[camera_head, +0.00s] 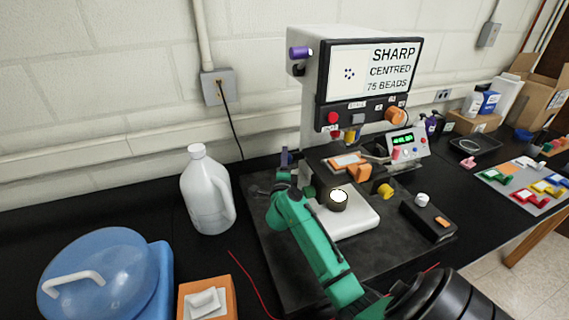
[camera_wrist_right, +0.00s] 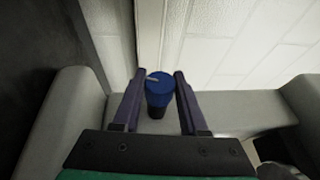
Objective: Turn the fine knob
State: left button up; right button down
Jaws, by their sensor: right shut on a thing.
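In the right wrist view, a blue knob (camera_wrist_right: 159,88) with a pale mark on its top and a dark lower part stands between the two purple fingers. My right gripper (camera_wrist_right: 158,95) is shut on this knob. In the head view my right gripper (camera_head: 285,158) is at the left side of the microscope-like instrument (camera_head: 308,125); the knob itself is hidden there. The screen (camera_head: 375,66) reads "SHARP CENTRED 75 BEADS" beside a small cluster of dark dots. My left gripper is not in view.
A white jug (camera_head: 207,195) stands just left of my right gripper. A blue-lidded container (camera_head: 105,275) and an orange box (camera_head: 207,300) are at the front left. A small black control box (camera_head: 428,222) is on the right. A wall is close behind.

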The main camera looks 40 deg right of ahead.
jog(key=shift+c, duration=2.2)
grip_release()
jog(key=shift+a, duration=0.1)
jog(key=b+v, duration=0.2)
jog(key=v, duration=1.2)
jog(key=shift+s+b, duration=0.25)
jog(key=shift+b, duration=0.15)
jog(key=shift+a+f, duration=0.15)
